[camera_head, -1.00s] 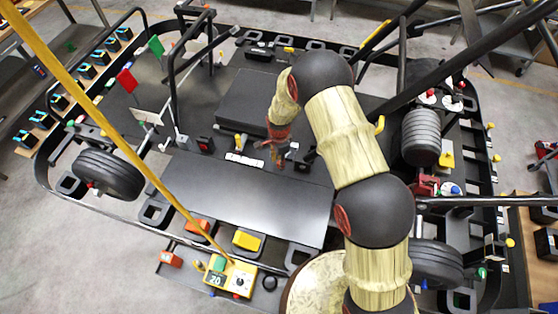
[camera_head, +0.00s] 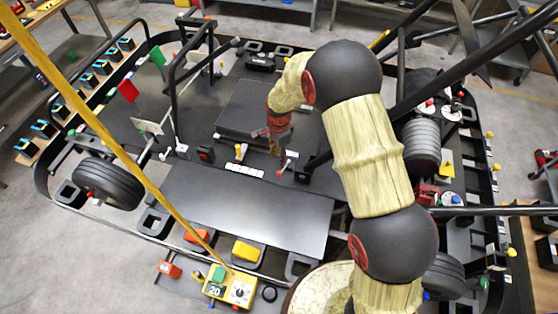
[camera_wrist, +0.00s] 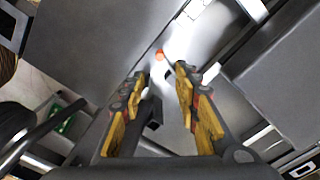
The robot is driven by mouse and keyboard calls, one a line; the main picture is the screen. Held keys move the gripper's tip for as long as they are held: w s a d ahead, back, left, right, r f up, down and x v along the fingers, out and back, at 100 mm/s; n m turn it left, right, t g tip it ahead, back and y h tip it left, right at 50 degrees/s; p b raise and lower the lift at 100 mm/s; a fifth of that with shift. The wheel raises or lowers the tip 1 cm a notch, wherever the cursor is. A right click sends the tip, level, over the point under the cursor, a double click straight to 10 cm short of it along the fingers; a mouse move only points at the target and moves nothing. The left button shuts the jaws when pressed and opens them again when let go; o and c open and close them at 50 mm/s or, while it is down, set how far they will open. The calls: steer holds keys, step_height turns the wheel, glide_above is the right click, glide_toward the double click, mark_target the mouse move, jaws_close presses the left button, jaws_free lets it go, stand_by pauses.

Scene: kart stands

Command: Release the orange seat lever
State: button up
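A small orange knob (camera_wrist: 160,54), which looks like the tip of the seat lever, shows in the wrist view just beyond my fingertips, in line with the gap between them. My gripper (camera_wrist: 161,72) has its two yellow-and-black fingers apart, with no contact on the knob visible. A dark part stands between the fingers lower down, and I cannot tell what it is. In the head view my gripper (camera_head: 274,146) points down near the front edge of the dark seat block (camera_head: 245,105). The lever cannot be made out surely there.
A flat black panel (camera_head: 245,205) lies in front. A yellow control box (camera_head: 229,287) stands at the near edge. Black tube frames rise at left and right. A yellow pole (camera_head: 110,140) crosses the left side. A grey ribbed cylinder (camera_head: 421,147) stands right of my arm.

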steer(key=shift+r, duration=0.25)
steer(key=shift+c, duration=0.5)
